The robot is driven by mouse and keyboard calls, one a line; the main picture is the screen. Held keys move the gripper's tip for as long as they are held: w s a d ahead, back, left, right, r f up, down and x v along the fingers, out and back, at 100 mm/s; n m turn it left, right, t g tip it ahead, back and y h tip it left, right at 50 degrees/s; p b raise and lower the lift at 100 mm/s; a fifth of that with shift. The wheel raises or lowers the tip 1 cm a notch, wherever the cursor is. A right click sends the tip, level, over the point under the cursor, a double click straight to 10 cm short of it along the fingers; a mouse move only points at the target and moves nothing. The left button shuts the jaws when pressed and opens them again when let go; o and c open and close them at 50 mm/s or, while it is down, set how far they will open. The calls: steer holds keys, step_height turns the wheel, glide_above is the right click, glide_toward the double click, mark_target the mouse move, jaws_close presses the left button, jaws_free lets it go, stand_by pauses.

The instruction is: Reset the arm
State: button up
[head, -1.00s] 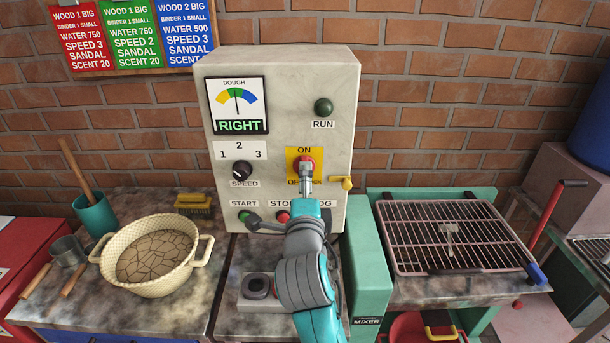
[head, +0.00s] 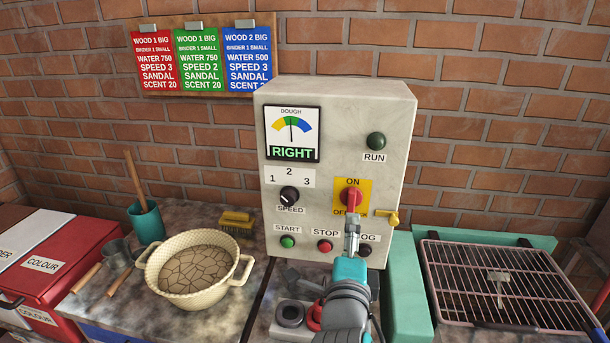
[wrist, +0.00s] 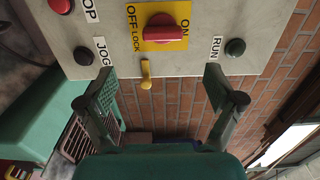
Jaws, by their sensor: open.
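My gripper (head: 352,232) is in front of the grey control box (head: 340,130), near its red rotary switch (head: 351,198). In the wrist view my gripper (wrist: 170,92) has its two fingers wide apart with nothing between them. There the red switch (wrist: 162,27) on its yellow plate and the small yellow latch (wrist: 146,75) lie beyond the fingertips. The switch handle points toward ON in the head view. My forearm hides part of the bench below the box.
A cream basket (head: 195,270) of cracked dough stands on the bench at left, near a teal cup (head: 147,222) and a brush (head: 237,222). A wire rack (head: 500,285) is at right. A green mixer part (head: 408,285) stands beside the box.

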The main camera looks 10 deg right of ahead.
steer(key=s+d+f+n+g+y, duration=0.1)
steer(key=s+f+n+y, duration=0.2)
steer(key=s+f+n, duration=0.65)
steer(key=s+f+n+y, duration=0.2)
steer(key=s+f+n, duration=0.3)
steer(key=f, duration=0.7)
steer(key=s+d+f+n+g, duration=0.1)
steer(key=s+n, duration=0.6)
steer(key=s, duration=2.1)
steer(key=shift+s+d+f+y, duration=0.3)
steer(key=shift+d+f, duration=0.35)
steer(key=shift+f, duration=0.1)
